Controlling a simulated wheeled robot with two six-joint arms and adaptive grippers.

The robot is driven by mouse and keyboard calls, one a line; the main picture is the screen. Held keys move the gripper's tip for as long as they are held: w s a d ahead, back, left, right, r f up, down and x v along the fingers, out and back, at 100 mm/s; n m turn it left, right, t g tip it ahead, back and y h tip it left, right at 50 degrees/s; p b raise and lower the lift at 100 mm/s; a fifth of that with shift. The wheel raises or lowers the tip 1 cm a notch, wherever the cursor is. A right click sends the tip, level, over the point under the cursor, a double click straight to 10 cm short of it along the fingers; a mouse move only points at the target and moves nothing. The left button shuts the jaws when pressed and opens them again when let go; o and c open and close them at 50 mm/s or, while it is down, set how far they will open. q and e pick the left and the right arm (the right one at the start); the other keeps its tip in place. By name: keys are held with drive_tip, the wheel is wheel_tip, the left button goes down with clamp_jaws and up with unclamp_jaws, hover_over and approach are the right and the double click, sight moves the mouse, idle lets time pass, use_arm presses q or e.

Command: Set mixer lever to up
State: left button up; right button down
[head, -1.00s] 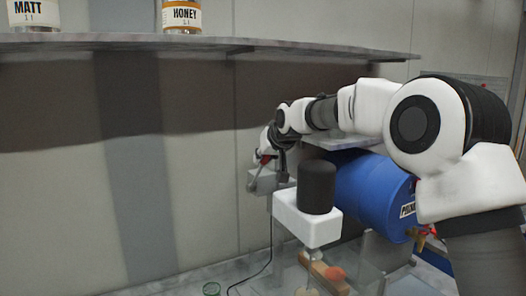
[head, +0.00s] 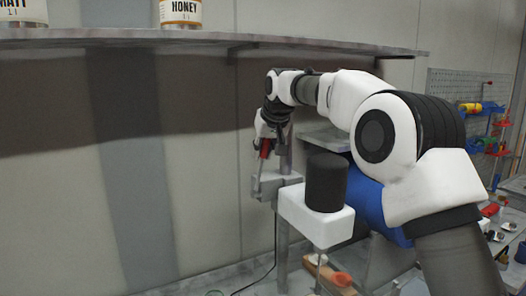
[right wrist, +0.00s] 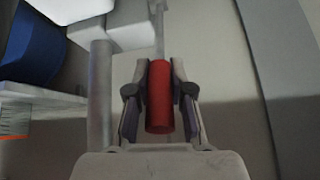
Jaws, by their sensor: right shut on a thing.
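The mixer lever has a red handle (head: 264,148) on a thin grey rod that rises from a grey box (head: 276,184) on the mixer's post. The lever points nearly straight up in the head view. My right gripper (head: 262,138) is at the handle, partly hidden by its own wrist. In the right wrist view, the red handle (right wrist: 160,98) sits between the two fingers of my right gripper (right wrist: 160,85), which is shut on it. The mixer's white head (head: 318,218) with a black cylinder (head: 326,182) stands in front. My left gripper is not in view.
A grey shelf (head: 130,40) with paint cans, one a honey can (head: 181,12), runs above my right arm. A blue drum (head: 368,197) is behind my arm. A pegboard with tools (head: 470,107) stands at the far right. The wall area at left is clear.

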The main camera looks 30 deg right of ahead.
drive_tip(key=c, duration=1)
unclamp_jaws()
drive_tip(key=shift+w+f, duration=0.1)
drive_tip(key=shift+w, duration=0.05)
drive_tip(key=v, duration=1.2)
